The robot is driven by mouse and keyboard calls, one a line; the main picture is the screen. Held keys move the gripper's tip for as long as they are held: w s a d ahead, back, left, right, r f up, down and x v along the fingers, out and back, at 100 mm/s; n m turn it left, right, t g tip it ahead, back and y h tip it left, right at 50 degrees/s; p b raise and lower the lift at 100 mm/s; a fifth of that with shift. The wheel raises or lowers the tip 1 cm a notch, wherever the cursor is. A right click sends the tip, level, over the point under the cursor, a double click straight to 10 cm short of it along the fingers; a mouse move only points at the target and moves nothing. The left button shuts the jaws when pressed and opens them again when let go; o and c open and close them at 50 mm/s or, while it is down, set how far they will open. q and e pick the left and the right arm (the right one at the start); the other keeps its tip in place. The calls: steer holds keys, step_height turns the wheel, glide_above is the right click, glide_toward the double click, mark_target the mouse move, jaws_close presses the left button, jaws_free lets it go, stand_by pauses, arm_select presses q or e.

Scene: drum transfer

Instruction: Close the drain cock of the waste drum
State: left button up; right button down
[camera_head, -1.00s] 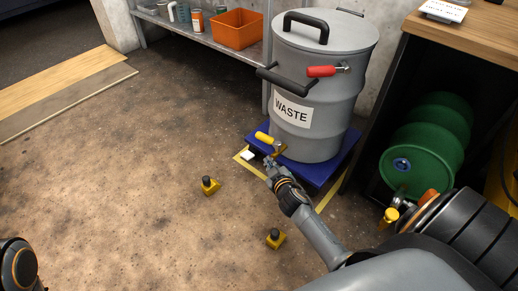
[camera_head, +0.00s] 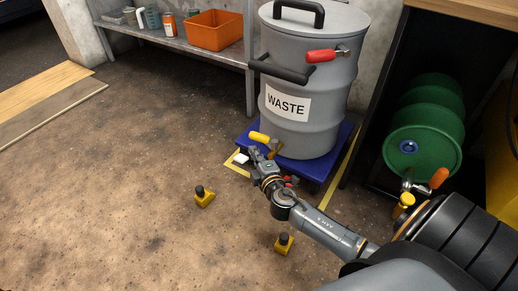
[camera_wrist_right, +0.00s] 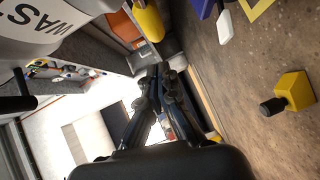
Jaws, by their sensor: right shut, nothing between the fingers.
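The grey waste drum (camera_head: 345,95) with a WASTE label stands upright on a blue dolly (camera_head: 312,172). At its lower front is the drain cock, with a brass body (camera_head: 274,150) and a yellow lever (camera_head: 259,137) that points left in the head view. The lever also shows at the top of the right wrist view (camera_wrist_right: 149,22). My right gripper (camera_head: 255,153) is shut and empty, close below the lever in the head view. Whether it touches the cock I cannot tell. My left gripper is out of view.
Yellow floor pieces with black knobs (camera_head: 204,197) (camera_head: 283,244) stand near my right arm. A white block (camera_head: 241,158) lies by the dolly's left corner. A green drum (camera_head: 425,145) lies at right under a bench. A shelf with an orange bin (camera_head: 214,31) is behind.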

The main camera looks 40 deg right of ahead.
mark_target(255, 139)
steer(key=w+d+b, duration=0.1)
steer(key=w+d+f+b, duration=0.1)
steer(key=d, duration=0.1)
steer(key=shift+w+d, duration=0.2)
steer(key=shift+w, duration=0.1)
steer(key=shift+w+d, duration=0.1)
steer(key=shift+d, duration=0.05)
